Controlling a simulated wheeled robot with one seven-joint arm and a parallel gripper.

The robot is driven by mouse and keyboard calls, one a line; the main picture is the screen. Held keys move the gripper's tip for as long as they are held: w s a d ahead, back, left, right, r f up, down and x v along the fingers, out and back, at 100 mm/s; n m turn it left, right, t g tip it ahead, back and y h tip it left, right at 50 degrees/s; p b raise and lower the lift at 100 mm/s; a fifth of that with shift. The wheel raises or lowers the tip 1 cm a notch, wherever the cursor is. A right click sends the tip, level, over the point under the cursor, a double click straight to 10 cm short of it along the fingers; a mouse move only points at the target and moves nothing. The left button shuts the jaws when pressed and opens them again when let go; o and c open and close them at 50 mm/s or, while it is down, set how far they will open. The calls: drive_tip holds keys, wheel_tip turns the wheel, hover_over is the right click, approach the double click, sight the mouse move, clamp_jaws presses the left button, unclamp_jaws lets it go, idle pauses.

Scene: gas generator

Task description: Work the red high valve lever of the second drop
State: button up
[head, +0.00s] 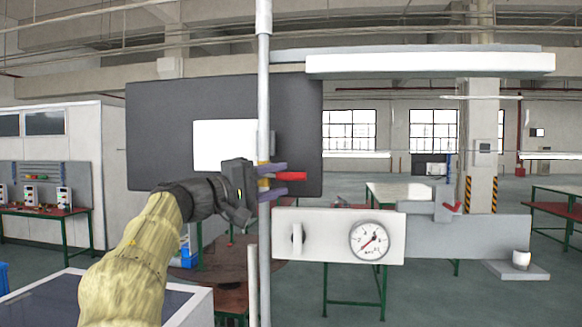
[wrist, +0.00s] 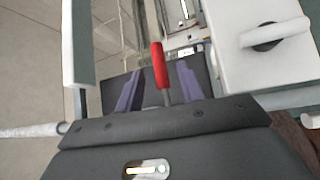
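The red valve lever (head: 291,176) sticks out to the right beside a white vertical pipe (head: 264,110) in the head view. My gripper (head: 284,180) reaches across at the pipe from the left. Its two purple fingers point right, one above and one below the lever's line. In the wrist view the red lever (wrist: 160,66) stands between the fingers of my gripper (wrist: 158,76), with a visible gap on each side. The gripper is open around the lever and not closed on it. The lever's base and valve body are mostly hidden by the gripper.
A white panel with a round gauge (head: 369,240) and a knob (head: 297,234) sits just below right of the lever. A grey panel with a red V-shaped part (head: 452,207) is farther right, near a white cup (head: 521,259). A dark board (head: 160,130) stands behind.

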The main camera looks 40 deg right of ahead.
sight(287, 178)
drive_tip(key=d, duration=0.1)
drive_tip(key=d+p, duration=0.1)
drive_tip(key=d, duration=0.2)
drive_tip(key=shift+s+d+r+p, duration=0.1)
drive_tip(key=shift+s+r+p, duration=0.1)
drive_tip(key=shift+r+p, duration=0.1)
clamp_jaws()
